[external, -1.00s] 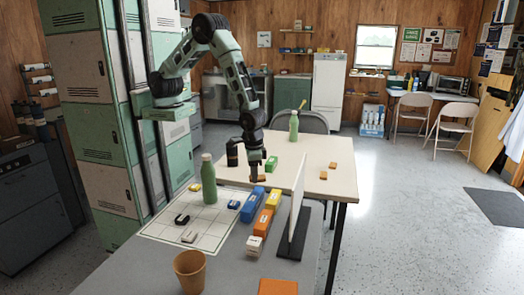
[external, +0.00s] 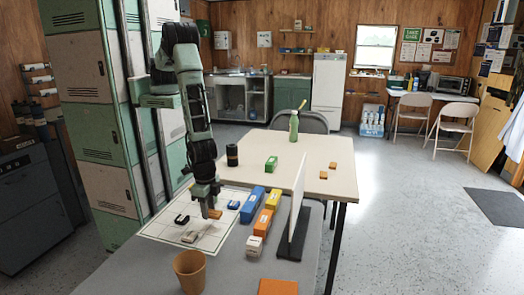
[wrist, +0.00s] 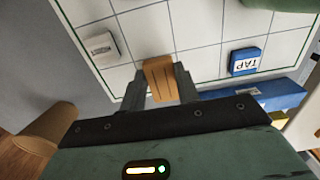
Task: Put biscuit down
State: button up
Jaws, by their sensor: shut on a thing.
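My gripper (external: 211,207) is shut on an orange-brown biscuit (external: 213,214). In the wrist view the biscuit (wrist: 160,78) sits upright between the two fingertips (wrist: 162,88). It is over the near part of the white gridded mat (external: 157,229) on the near table. I cannot tell whether it touches the mat.
A paper cup (external: 189,272), several boxes (external: 252,205) and a white upright panel (external: 296,205) stand nearby.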

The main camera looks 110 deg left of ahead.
aim_at(210, 225)
jog(key=shift+f+p, duration=0.6)
jog(key=shift+f, duration=1.5)
jog(key=shift+f, duration=0.2)
jog(key=o, duration=0.9)
jog(key=shift+o, duration=0.2)
jog(key=shift+r, duration=0.15)
